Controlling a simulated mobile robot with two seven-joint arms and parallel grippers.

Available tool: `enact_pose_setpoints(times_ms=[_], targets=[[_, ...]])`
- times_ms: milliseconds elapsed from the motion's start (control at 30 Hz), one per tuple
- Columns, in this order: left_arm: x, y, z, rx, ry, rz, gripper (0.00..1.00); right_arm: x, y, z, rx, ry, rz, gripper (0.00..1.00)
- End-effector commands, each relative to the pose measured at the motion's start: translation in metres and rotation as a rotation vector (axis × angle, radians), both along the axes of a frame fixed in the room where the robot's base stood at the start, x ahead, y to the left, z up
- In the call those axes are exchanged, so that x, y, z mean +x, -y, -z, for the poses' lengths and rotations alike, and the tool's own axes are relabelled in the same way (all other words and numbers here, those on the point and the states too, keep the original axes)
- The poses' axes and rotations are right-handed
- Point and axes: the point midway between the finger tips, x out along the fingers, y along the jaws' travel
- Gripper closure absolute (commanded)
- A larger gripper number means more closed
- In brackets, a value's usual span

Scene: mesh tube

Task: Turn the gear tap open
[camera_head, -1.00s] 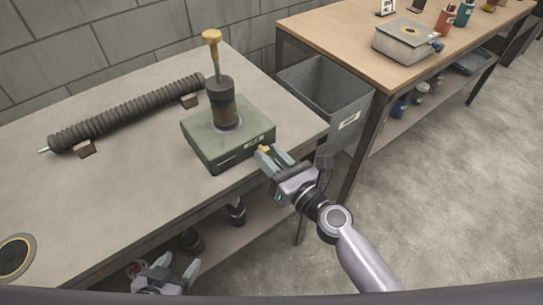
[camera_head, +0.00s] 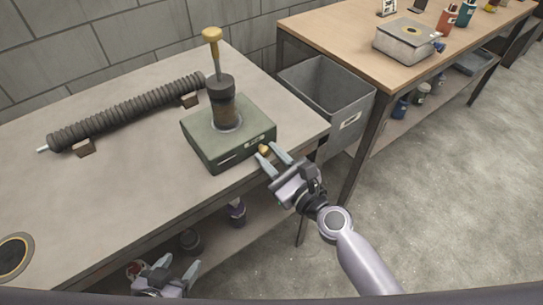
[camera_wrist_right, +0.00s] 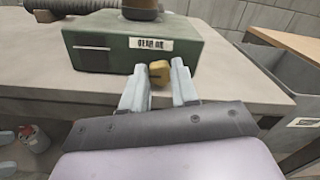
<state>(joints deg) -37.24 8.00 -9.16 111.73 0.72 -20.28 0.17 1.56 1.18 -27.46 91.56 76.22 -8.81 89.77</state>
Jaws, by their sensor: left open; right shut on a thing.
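The gear tap, a small brass-yellow knob (camera_head: 264,150), sticks out of the front of a green box (camera_head: 203,152) near the table's edge. It also shows in the right wrist view (camera_wrist_right: 159,72), under the box's white label, with a dark slot in its face. My right gripper (camera_head: 270,153) is shut on the knob, with one finger on each side; the exact contact is hard to see. My left gripper (camera_head: 166,265) is open and empty at the bottom of the head view, below the table's front edge.
On the box stands a dark cylinder (camera_head: 222,103) with a yellow-topped rod (camera_head: 211,36). A ribbed tube (camera_head: 125,112) lies on supports behind left. A grey bin (camera_head: 322,98) stands right of the table (camera_head: 85,205). Dark items (camera_head: 190,240) sit on the lower shelf.

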Motion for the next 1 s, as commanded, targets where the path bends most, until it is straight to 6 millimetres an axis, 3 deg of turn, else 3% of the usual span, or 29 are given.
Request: enact_pose_setpoints(times_ms=[33, 67, 100, 133, 467, 1000], targets=[[0.000, 0.000, 0.000, 0.000, 0.000, 0.000, 0.35, 0.000, 0.000, 0.000, -0.003, 0.001, -0.001, 1.00], [0.000, 0.000, 0.000, 0.000, 0.000, 0.000, 0.35, 0.000, 0.000, 0.000, -0.003, 0.001, -0.001, 0.62], [0.000, 0.000, 0.000, 0.000, 0.000, 0.000, 0.35, 0.000, 0.000, 0.000, -0.003, 0.001, -0.001, 0.48], [0.000, 0.000, 0.000, 0.000, 0.000, 0.000, 0.35, 0.000, 0.000, 0.000, -0.003, 0.001, -0.001, 0.46], [0.000, -0.001, 0.000, 0.001, 0.000, 0.000, 0.35, -0.002, 0.002, 0.001, 0.000, -0.002, 0.000, 0.46], [0.000, -0.001, 0.004, 0.001, -0.002, -0.001, 0.35, -0.054, 0.040, 0.001, -0.001, 0.000, 0.000, 0.46]])
